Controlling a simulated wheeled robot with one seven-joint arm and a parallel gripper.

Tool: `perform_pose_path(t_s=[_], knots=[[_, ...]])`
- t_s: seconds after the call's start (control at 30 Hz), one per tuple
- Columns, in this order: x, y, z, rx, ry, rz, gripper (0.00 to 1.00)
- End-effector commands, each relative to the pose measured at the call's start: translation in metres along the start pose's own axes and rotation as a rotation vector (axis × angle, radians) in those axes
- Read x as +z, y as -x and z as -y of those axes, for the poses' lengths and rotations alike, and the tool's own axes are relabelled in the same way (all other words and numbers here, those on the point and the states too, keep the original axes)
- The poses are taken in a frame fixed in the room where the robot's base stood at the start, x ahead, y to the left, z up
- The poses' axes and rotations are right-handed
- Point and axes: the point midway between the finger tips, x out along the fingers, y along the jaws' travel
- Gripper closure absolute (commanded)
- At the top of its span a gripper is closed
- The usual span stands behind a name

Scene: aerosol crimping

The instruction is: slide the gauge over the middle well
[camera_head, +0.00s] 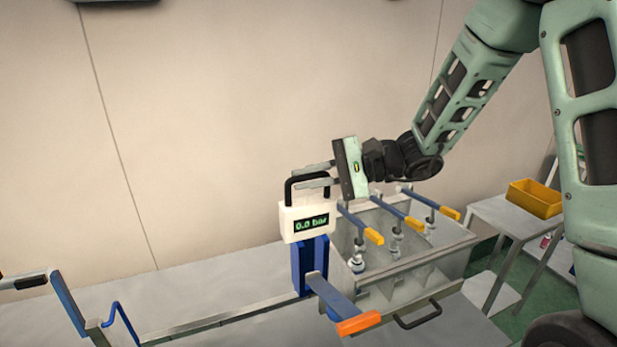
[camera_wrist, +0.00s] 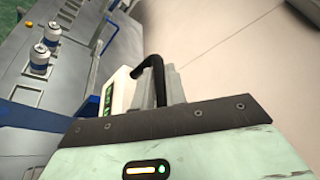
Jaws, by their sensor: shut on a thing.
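The gauge (camera_head: 308,222) is a white box reading 0.0 bar, with a black loop handle on top and a blue post (camera_head: 311,264) beneath it. My gripper (camera_head: 315,176) is shut on the handle. In the wrist view the gauge (camera_wrist: 119,92) and its handle (camera_wrist: 152,74) stand between my fingers and the fixture; one finger is partly hidden. Which well is the middle one is partly hidden by the levers.
Three blue levers with yellow grips (camera_head: 413,223) reach over the fixture. A blue lever with an orange grip (camera_head: 358,323) sticks out in front. A metal rail (camera_head: 222,323) runs along the bench to the left. A yellow bin (camera_head: 535,198) stands on a side table at right.

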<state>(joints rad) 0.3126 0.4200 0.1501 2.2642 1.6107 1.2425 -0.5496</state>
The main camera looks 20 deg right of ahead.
Motion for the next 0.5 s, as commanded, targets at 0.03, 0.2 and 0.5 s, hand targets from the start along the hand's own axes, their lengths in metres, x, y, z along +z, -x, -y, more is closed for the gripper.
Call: perform_pose_path(t_s=[0.03, 0.2, 0.5], knots=[[0.0, -0.002, 0.0, -0.002, -0.001, 0.001, 1.0], [0.006, -0.018, -0.004, -0.001, 0.001, 0.003, 1.0], [0.036, -0.089, -0.009, -0.002, 0.005, 0.009, 1.0]])
